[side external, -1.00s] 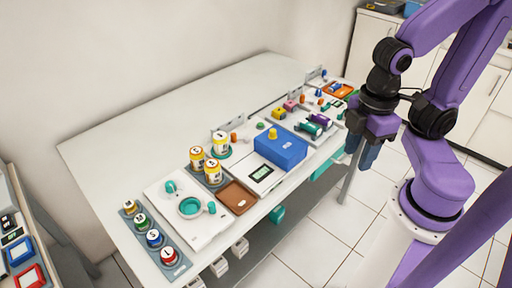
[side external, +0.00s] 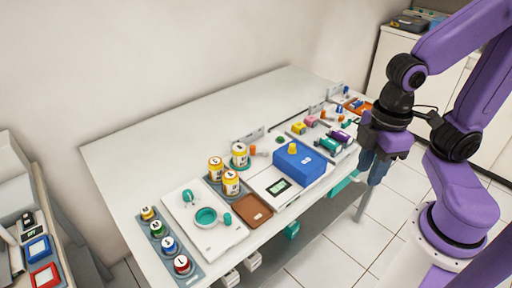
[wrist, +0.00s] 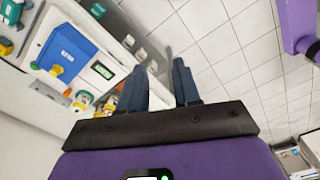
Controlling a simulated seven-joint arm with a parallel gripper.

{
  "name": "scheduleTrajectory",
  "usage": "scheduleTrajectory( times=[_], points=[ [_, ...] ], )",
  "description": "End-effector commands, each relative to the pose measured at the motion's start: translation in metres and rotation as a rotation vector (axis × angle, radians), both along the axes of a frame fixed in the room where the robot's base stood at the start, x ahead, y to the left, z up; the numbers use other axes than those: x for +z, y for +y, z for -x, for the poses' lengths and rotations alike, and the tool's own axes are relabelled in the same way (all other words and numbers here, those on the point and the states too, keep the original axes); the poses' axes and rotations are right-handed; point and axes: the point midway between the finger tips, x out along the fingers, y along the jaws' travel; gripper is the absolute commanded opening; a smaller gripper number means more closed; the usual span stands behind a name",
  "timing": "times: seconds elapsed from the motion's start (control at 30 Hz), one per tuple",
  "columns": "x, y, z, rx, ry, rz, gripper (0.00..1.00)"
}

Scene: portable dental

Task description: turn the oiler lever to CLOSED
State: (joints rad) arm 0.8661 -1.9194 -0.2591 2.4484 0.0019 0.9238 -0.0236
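No part clearly marked as the oiler lever or CLOSED can be read. A blue box (side external: 300,163) with a yellow knob (side external: 292,148) on top stands at the front middle of the white table. The blue box also shows upper left in the wrist view (wrist: 68,48), with its lettering too small to read surely. My gripper (side external: 374,166) hangs pointing down, past the table's front edge, right of the box. In the wrist view my gripper (wrist: 158,72) has its two dark blue fingers apart with nothing between them, over floor tiles. It touches nothing I can see.
A small display unit (side external: 277,187) sits beside the box. Coloured parts crowd the right end. The table's back is clear.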

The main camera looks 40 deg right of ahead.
Motion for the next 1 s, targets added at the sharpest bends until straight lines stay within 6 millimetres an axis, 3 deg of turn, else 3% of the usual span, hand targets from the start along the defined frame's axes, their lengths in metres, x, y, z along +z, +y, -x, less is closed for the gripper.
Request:
scheduleTrajectory(
  times=[0.3,0.53,0.77,1.0],
  points=[
    [0.012,0.043,-0.104,-0.113,0.003,0.01,0.32],
    [0.011,0.054,-0.19,-0.195,0.006,0.014,0.32],
    [0.001,0.042,-0.275,-0.279,0.01,0.019,0.32],
    [-0.018,0.006,-0.353,-0.365,0.016,0.022,0.32]
  ],
)
